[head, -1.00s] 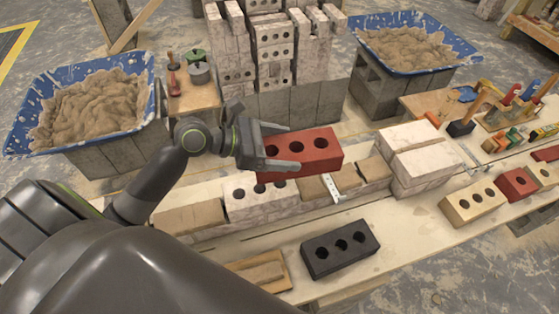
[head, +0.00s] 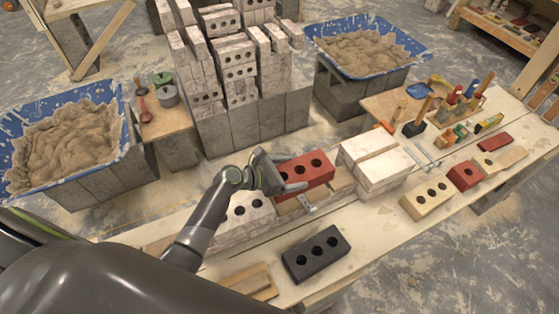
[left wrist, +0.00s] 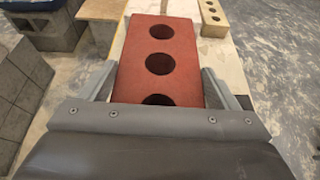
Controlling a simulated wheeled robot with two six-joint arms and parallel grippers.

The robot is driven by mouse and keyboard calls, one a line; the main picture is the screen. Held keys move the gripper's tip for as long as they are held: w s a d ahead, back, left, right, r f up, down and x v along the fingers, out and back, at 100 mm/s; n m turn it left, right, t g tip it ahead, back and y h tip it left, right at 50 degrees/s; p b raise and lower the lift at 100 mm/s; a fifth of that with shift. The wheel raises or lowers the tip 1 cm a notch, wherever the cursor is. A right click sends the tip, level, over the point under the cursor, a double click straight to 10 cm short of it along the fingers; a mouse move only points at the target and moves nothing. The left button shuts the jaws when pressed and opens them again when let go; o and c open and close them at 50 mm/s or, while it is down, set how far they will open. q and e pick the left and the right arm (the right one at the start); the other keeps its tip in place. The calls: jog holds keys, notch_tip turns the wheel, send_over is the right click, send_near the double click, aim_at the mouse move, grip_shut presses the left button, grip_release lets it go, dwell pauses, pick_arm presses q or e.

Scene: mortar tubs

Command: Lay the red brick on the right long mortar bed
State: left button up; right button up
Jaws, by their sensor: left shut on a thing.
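My left gripper (head: 284,181) is shut on the red brick (head: 318,175), with a finger along each long side. In the left wrist view the red brick (left wrist: 130,72) lies lengthwise between the fingers, its three holes facing up. The brick is low over the wall course, left of the stacked white blocks (head: 372,173). Tan mortar (head: 342,182) shows at its right end, and more tan mortar (head: 290,208) shows in front. I cannot tell whether the brick touches the mortar. A white three-hole brick (head: 240,222) lies to the left. My right gripper is not in view.
A black brick (head: 290,266) lies on the plank in front; a yellow brick (head: 408,207) and a small red brick (head: 465,185) lie to the right. Blue mortar tubs (head: 120,105) (head: 318,45) stand behind, with a tall white brick stack (head: 205,75) between them.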

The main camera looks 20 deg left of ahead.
pick_arm(q)
jog(key=shift+w+d+r, duration=0.1)
jog(key=shift+w+d, duration=0.05)
jog(key=shift+d, duration=0.3)
notch_tip(320, 180, down, 6)
jog(key=b, duration=0.7)
